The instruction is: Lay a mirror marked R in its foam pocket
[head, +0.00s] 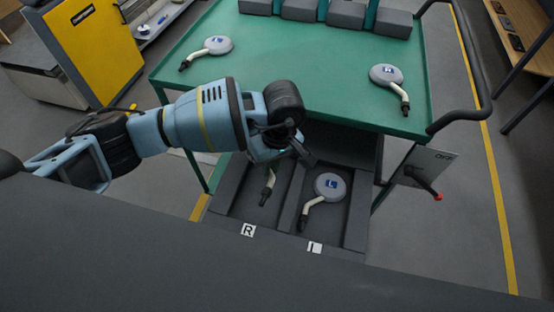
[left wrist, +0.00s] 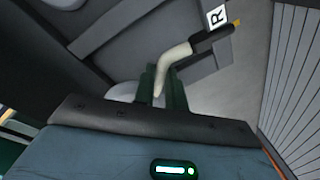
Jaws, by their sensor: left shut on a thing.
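My left gripper (head: 282,152) is over the pocket beside the R tag (head: 248,230) and is shut on a mirror (head: 270,178). In the head view only its cream stem and dark plug end show; the gripper hides its head. In the left wrist view the stem (left wrist: 173,64) runs from between the fingers (left wrist: 165,92) toward the R tag (left wrist: 217,16). I cannot tell whether the mirror touches the foam. The mirror's own letter is hidden. A mirror marked L (head: 330,186) lies in the right pocket of the dark foam tray (head: 358,212). My right gripper is out of view.
The green cart top (head: 300,85) stands behind the tray. It carries a mirror at left (head: 218,45) and one at right (head: 388,75), with grey blocks (head: 345,14) along the back. A black handle (head: 478,85) is at the cart's right. The middle is clear.

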